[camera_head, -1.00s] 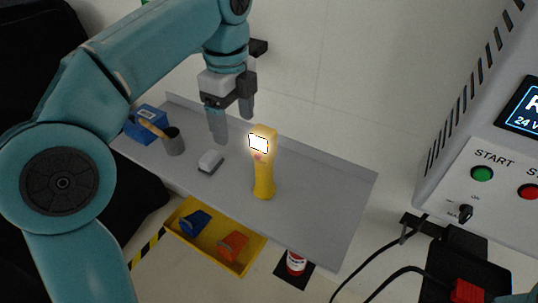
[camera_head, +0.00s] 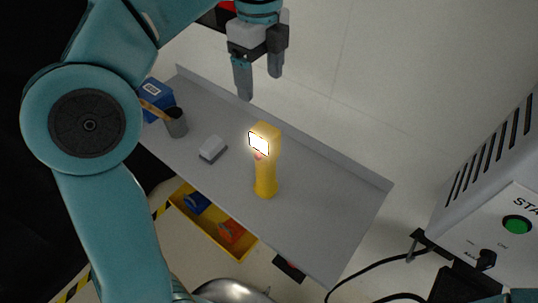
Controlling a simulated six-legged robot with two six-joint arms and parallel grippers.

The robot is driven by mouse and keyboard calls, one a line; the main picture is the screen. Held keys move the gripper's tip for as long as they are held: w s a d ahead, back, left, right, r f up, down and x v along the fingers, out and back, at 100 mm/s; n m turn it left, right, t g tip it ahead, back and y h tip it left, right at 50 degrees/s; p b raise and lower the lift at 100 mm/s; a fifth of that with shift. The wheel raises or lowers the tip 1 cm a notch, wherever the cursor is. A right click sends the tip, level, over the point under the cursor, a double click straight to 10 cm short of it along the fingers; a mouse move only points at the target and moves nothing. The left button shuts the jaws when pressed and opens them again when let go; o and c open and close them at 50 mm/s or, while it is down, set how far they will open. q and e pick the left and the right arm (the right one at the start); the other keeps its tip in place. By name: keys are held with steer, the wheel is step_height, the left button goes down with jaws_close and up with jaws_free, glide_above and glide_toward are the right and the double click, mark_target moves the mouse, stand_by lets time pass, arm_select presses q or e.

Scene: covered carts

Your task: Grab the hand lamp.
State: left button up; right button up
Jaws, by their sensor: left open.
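The hand lamp (camera_head: 266,174) is yellow with a lit white panel near its top. My right gripper is not in view.
A yellow tray (camera_head: 243,250) with blue and orange items is below. A control cabinet (camera_head: 500,190) stands at right.

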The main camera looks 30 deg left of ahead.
arm_select(q)
step_height(320, 180, down, 2)
steer(key=d, duration=0.1)
steer(key=b, duration=0.2)
glide_above(265, 129)
steer(key=f, duration=0.5)
steer(key=shift+s+a+f, duration=0.2)
steer(key=shift+s+f, duration=0.2)
steer(key=f, duration=0.2)
steer(key=shift+w+d+f, duration=0.15)
steer(key=shift+w+f, duration=0.2)
steer(key=shift+d+f, duration=0.2)
steer(key=shift+s+f+p, duration=0.15)
steer(key=shift+f+p, duration=0.1)
steer(key=shift+p, duration=0.05)
steer(key=f, duration=0.4)
steer(key=shift+w+a, duration=0.2)
steer(key=shift+a, duration=0.05)
steer(key=shift+w+d+f+p, duration=0.2)
steer(key=shift+f+p, duration=0.1)
steer(key=shift+f, duration=0.1)
steer(key=shift+s+a, duration=0.15)
steer(key=shift+s, duration=0.15)
steer(key=shift+c, duration=0.3)
steer(key=shift+w, duration=0.2)
jaws_close()
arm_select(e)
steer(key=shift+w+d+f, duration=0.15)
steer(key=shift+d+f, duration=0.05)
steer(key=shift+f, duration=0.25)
